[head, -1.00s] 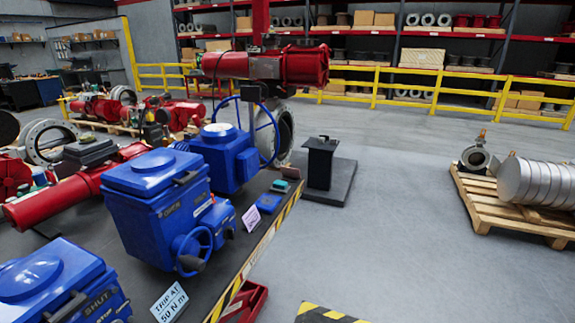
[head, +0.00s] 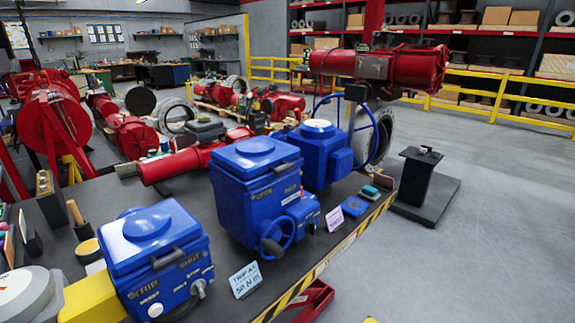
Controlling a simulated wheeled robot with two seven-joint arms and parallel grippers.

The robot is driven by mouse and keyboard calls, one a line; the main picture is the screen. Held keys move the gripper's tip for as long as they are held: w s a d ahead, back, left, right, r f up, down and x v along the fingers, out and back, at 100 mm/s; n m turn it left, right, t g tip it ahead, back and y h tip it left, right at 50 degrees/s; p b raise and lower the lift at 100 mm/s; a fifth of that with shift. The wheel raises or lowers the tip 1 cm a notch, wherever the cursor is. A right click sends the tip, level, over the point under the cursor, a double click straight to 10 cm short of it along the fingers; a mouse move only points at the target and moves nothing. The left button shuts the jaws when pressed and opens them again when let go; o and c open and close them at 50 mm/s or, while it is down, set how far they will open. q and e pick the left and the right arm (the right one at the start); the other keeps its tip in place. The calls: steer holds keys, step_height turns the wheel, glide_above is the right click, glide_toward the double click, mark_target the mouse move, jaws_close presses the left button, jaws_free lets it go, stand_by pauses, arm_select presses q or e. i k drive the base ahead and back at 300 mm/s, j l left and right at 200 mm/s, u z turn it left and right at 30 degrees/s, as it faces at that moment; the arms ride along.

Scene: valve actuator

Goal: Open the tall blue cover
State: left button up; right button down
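Three blue actuator housings stand on the dark bench. The middle one (head: 258,200) is a tall box with a raised round lid top, a dark handle at its upper edge, the word OPEN on its front and a handwheel at its lower right. Its lid looks closed. A lower blue box (head: 155,262) with a similar lid, SHUT and TRIP lettering and a knob stands nearer, its lid also down. A third blue housing (head: 325,155) with a pale round top stands farther back. I cannot tell for certain which the tall blue cover is. Neither gripper is in view.
The dark bench (head: 205,215) has a yellow-black striped edge. A mallet (head: 80,220) and other items lie at left. Red actuators are behind.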

mark_target(248, 163)
steer(key=i+l+z, duration=0.2)
steer(key=i+l, duration=0.75)
